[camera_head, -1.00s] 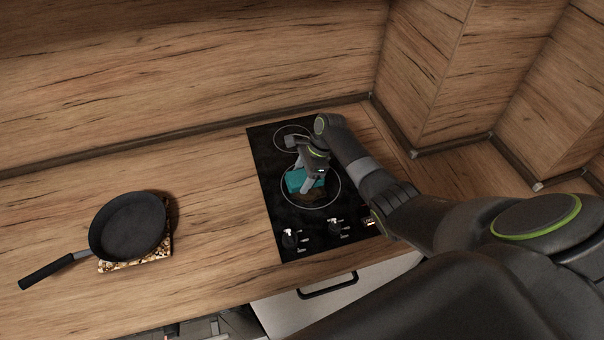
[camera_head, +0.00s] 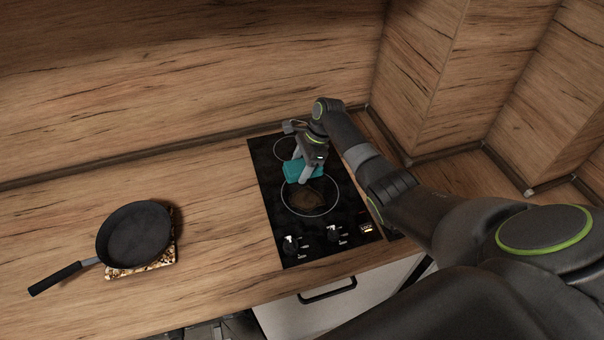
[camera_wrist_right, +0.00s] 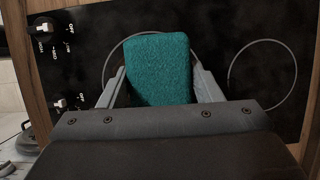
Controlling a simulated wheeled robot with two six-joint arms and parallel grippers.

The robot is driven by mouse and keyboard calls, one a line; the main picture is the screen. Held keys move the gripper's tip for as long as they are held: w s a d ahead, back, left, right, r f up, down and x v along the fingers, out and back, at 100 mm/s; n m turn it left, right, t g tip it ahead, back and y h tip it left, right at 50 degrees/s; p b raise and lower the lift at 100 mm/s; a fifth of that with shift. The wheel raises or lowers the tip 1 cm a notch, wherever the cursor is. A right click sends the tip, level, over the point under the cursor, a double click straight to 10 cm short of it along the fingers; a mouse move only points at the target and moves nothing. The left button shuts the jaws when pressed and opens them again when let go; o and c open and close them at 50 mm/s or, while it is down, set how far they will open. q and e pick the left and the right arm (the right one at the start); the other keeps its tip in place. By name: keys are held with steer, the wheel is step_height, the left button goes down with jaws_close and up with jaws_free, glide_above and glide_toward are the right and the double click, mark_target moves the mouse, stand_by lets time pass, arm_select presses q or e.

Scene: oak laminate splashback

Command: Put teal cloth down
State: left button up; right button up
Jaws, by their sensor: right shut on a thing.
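The teal cloth (camera_head: 297,171) looks like a thick, block-like pad. My right gripper (camera_head: 304,178) is shut on it, over the far edge of the larger front ring of the black cooktop (camera_head: 272,185). In the right wrist view the cloth (camera_wrist_right: 160,68) sits between the two fingers of my right gripper (camera_wrist_right: 158,85). I cannot tell whether the cloth touches the glass. A brownish patch (camera_head: 308,198) shows inside the front ring. My left gripper is not in view.
A black frying pan (camera_head: 135,235) stands on a speckled board (camera_head: 160,262) at left. Control knobs (camera_head: 333,233) line the cooktop's front. The wooden counter (camera_head: 215,200) between pan and cooktop is clear. Wooden walls (camera_head: 435,85) rise behind and right.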

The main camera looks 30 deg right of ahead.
steer(key=shift+r, duration=0.15)
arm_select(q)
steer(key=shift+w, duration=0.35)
arm_select(e)
steer(key=shift+w, duration=0.1)
